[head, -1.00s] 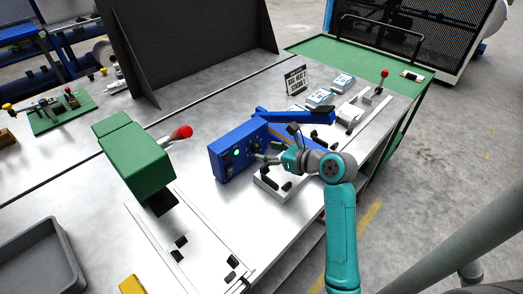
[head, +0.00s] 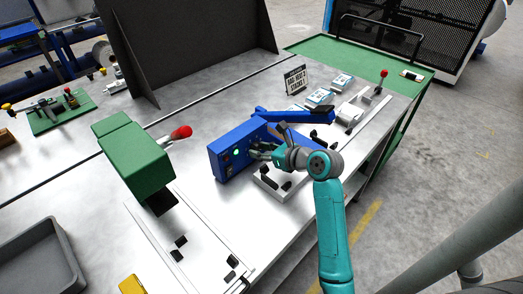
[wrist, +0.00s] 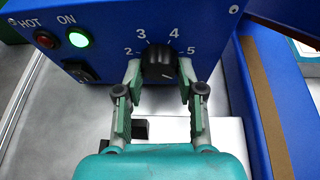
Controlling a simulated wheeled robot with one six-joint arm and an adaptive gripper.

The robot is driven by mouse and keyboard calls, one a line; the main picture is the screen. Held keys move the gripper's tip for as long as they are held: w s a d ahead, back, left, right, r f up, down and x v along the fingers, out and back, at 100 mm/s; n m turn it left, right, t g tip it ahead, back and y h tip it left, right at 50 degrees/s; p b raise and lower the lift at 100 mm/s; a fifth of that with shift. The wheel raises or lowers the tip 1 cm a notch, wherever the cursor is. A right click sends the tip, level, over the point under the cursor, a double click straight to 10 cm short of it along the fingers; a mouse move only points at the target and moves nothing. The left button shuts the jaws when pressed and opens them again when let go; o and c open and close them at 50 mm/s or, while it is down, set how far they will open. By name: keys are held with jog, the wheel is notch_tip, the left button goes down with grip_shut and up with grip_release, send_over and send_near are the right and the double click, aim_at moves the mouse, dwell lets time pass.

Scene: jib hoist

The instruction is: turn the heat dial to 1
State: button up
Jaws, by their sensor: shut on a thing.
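The heat dial (wrist: 158,62) is a black knob on the front of a blue machine (wrist: 200,12). Printed numbers 2, 3, 4 and 5 show around it; any 1 is hidden, perhaps behind a finger. A small pale mark shows low on the right of the knob, but I cannot read its setting surely. My gripper (wrist: 160,75) is shut on the dial, one finger at each side. In the head view my gripper (head: 268,151) reaches the front of the blue machine (head: 228,140) and hides the dial.
The machine has a lit green lamp (wrist: 79,38), a dark red lamp (wrist: 46,39) and a black rocker switch (wrist: 80,71). A blue arm (head: 290,116) extends from it. A green press with a red-knobbed lever (head: 181,132) stands left. A sign (head: 296,79) stands behind.

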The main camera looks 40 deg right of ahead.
jog(key=n+h, duration=0.2)
jog(key=n, duration=0.1)
jog(key=shift+a+h, duration=0.1)
jog(key=shift+h, duration=0.2)
jog(key=shift+n+h, duration=0.9)
jog(key=shift+n, duration=0.7)
jog(key=o, duration=1.1)
jog(key=shift+o, duration=0.2)
